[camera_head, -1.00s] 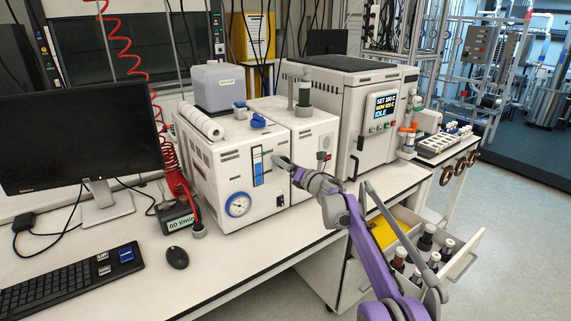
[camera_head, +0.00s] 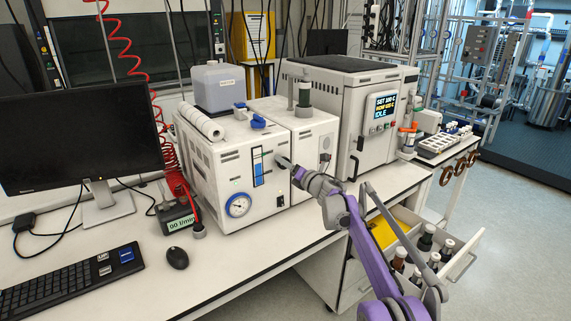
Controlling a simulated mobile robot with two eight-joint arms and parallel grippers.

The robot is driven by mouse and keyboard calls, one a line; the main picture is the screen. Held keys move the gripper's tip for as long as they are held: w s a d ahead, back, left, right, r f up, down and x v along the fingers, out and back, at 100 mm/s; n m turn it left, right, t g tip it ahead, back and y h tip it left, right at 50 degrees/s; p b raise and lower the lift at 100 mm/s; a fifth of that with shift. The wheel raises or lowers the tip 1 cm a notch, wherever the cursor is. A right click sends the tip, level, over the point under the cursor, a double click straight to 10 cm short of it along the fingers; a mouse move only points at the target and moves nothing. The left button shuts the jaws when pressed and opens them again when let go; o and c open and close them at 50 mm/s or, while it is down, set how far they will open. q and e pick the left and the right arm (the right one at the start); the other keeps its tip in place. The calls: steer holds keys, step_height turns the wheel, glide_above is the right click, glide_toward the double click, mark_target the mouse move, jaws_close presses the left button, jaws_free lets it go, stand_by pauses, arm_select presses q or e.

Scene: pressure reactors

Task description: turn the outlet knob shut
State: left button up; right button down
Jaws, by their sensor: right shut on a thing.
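The white box unit (camera_head: 212,176) on the bench has a blue level gauge (camera_head: 258,168) and a round dial (camera_head: 238,205) on its front. My right gripper (camera_head: 283,161) is at the right part of this front panel, just right of the gauge. It is shut on a small knob there, which I take to be the outlet knob. The fingers hide the knob almost wholly, so I cannot tell its angle. My left gripper is not in view.
A second white unit (camera_head: 316,130) and a large reactor (camera_head: 362,140) reading IDLE stand to the right. An open drawer (camera_head: 462,262) with bottles juts out below the bench beside my right arm. A monitor (camera_head: 80,140), keyboard (camera_head: 70,279) and mouse (camera_head: 177,258) are at left.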

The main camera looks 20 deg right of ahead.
steer(key=m, duration=0.3)
steer(key=shift+m, duration=0.3)
steer(key=m, duration=0.3)
steer(key=shift+f+m, duration=0.1)
steer(key=shift+m, duration=0.2)
steer(key=m, duration=0.3)
steer(key=shift+f+m, duration=0.1)
steer(key=shift+m, duration=2.1)
steer(key=shift+c, duration=1.3)
jaws_free()
